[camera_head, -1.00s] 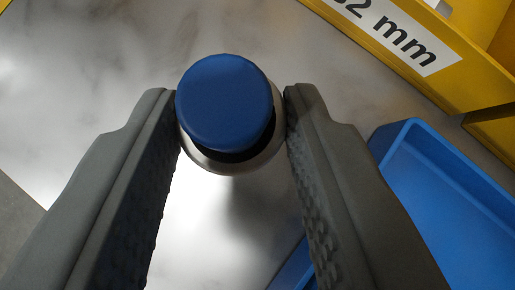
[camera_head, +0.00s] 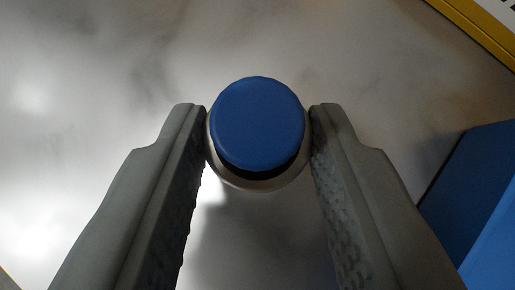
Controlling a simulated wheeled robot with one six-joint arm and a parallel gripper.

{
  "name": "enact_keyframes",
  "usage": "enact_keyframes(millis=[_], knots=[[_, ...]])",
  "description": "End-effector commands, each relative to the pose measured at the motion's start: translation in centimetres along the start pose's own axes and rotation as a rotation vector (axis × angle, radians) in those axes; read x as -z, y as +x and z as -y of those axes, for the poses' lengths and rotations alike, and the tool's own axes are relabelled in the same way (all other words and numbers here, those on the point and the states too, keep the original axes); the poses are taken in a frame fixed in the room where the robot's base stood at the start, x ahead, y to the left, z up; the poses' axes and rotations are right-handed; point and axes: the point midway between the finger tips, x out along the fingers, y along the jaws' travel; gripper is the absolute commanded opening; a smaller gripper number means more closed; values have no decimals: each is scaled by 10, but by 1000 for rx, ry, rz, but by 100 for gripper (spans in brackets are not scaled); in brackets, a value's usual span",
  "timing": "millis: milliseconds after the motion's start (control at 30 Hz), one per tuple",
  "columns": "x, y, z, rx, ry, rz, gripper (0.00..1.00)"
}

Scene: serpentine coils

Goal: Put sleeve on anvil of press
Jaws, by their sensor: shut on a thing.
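My gripper (camera_head: 258,135) is shut on a round sleeve (camera_head: 262,184) between its two grey fingertips. The sleeve's pale metal rim shows around and below a blue round top (camera_head: 258,122). A dark gap lies between the blue top and the lower part of the rim. I see it from above, so its height over the surface is hard to tell. No press or anvil is in view.
A grey, cloudy metal surface (camera_head: 130,60) fills most of the view and is clear around the gripper. A blue bin (camera_head: 475,185) stands at the right. A yellow-edged container (camera_head: 475,32) shows at the top right corner.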

Motion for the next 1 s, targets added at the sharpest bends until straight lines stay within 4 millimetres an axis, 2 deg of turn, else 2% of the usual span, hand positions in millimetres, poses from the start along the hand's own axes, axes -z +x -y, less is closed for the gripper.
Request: enact_keyframes(millis=[33,67,167,567,767,1000], knots=[[-1,1,0,0,0,0,2],[-1,1,0,0,0,0,35],[-1,1,0,0,0,0,55],[1,-4,0,0,0,0,55],[2,-33,0,0,0,-2,55],[2,-79,0,0,0,-2,55]])
